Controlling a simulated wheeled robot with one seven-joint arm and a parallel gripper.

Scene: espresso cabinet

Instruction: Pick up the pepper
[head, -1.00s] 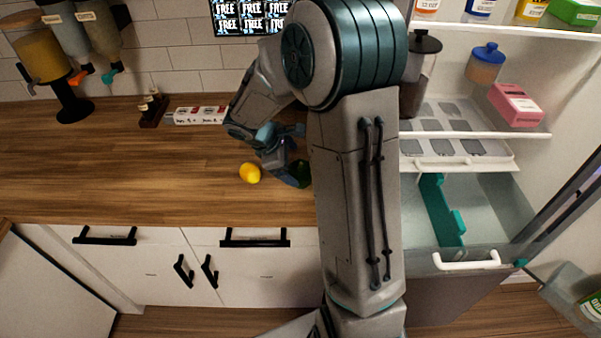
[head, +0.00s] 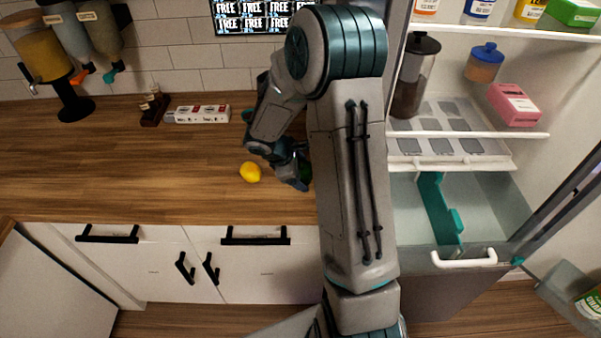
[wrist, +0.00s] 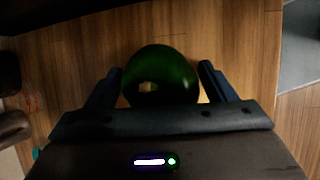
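The pepper is a dark green, glossy, rounded thing (wrist: 160,76) on the wooden counter in the wrist view. It lies between the two fingers of my gripper (wrist: 161,80), which are open, with a small gap showing on each side. In the head view the pepper (head: 305,171) is mostly hidden behind my arm and gripper (head: 299,180). My gripper is low at the counter there, close to the pepper.
A yellow lemon-like fruit (head: 250,172) lies just left of my gripper. A white box (head: 200,114) and a small dark stand (head: 154,108) are farther back. An open fridge with a pulled-out drawer (head: 485,205) stands right.

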